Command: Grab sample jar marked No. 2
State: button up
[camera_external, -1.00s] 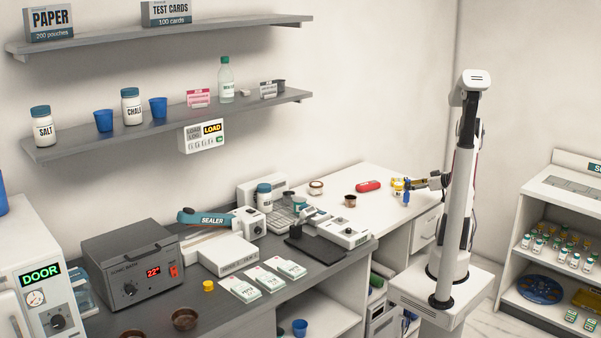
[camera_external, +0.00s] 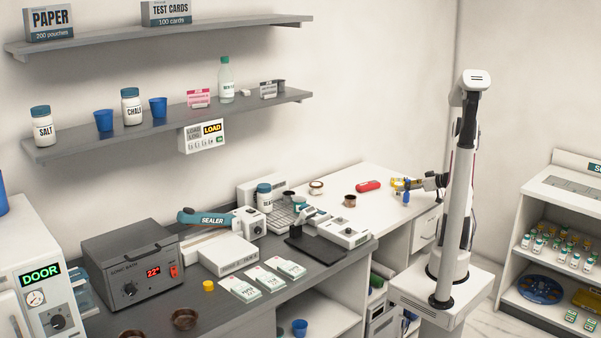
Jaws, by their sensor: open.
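I cannot read a No. 2 mark on any jar. Several small white jars with coloured lids stand on the upper level of the right shelf unit (camera_external: 512,268); their labels (camera_external: 574,261) are too small to read. A jar with a teal lid (camera_external: 264,194) stands on the counter at the back, its label only partly legible. My gripper (camera_external: 404,184) is over the far right part of the white counter (camera_external: 395,218), open, pointing left. Yellow and blue pieces show at its end; I cannot tell whether they are gripper parts or separate things.
A red item (camera_external: 368,186) and a brown open cup (camera_external: 350,201) lie left of my gripper. A white instrument (camera_external: 344,233) and a black plate (camera_external: 306,247) are nearer. The sealer (camera_external: 205,218) and grey bath (camera_external: 131,262) crowd the left counter. White counter before the cup is clear.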

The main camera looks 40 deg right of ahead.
jog(key=shift+x, duration=2.55)
jog(key=shift+a+r, duration=0.15)
jog(key=c, duration=1.2)
